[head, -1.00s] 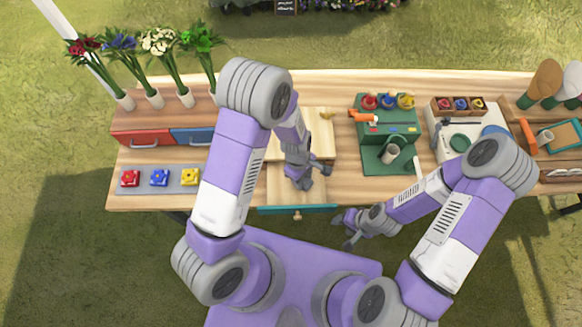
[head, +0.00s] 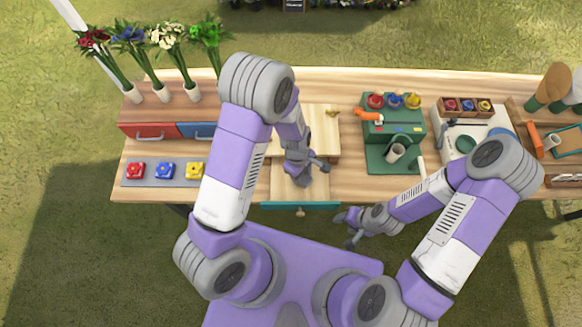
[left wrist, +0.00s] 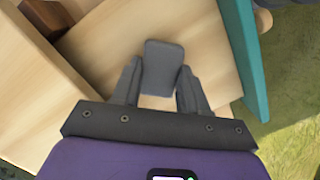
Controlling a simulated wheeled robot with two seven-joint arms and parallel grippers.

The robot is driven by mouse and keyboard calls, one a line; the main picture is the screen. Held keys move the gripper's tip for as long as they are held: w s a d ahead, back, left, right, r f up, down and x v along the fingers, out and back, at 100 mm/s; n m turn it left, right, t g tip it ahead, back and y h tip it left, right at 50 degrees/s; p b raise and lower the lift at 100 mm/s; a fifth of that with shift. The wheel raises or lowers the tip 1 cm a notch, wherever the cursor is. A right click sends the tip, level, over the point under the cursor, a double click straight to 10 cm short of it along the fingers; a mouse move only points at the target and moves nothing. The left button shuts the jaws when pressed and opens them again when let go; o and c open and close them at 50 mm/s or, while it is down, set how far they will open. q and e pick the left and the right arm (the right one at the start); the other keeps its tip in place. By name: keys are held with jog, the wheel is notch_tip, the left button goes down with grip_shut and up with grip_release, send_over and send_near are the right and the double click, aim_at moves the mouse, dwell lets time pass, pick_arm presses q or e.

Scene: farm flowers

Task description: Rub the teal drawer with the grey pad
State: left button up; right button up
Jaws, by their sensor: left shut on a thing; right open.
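The teal drawer is pulled out at the table's front edge; its teal front (head: 300,207) and bare wooden inside (head: 285,190) show in the head view. In the left wrist view its teal front (left wrist: 243,50) stands at the right. My left gripper (head: 306,175) is over the open drawer. In the left wrist view the left gripper (left wrist: 160,85) is shut on the grey pad (left wrist: 163,65), which is over the drawer's wooden floor. I cannot tell whether the pad touches it. My right gripper (head: 347,226) is open and empty, off the table's front edge.
Red (head: 149,131) and blue (head: 197,132) drawers and a grey tray (head: 148,182) with coloured blocks are at the left. A green stand (head: 415,135) is right of the drawer. Bare tabletop lies between the stand and the drawer cabinet.

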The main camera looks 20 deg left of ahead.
pick_arm(q)
jog(key=shift+s+a, duration=0.2)
jog(key=shift+a, duration=0.45)
jog(key=shift+s+a, duration=0.2)
jog(key=shift+a, duration=0.4)
jog(key=shift+s+a+r, duration=0.1)
jog(key=shift+a+r, duration=0.05)
jog(key=shift+r, duration=0.1)
notch_tip(320, 180, up, 2)
jog(key=shift+r+p, duration=0.25)
jog(key=shift+p, duration=0.75)
notch_tip(320, 180, up, 5)
jog(key=p, duration=0.4)
jog(key=shift+r, duration=0.1)
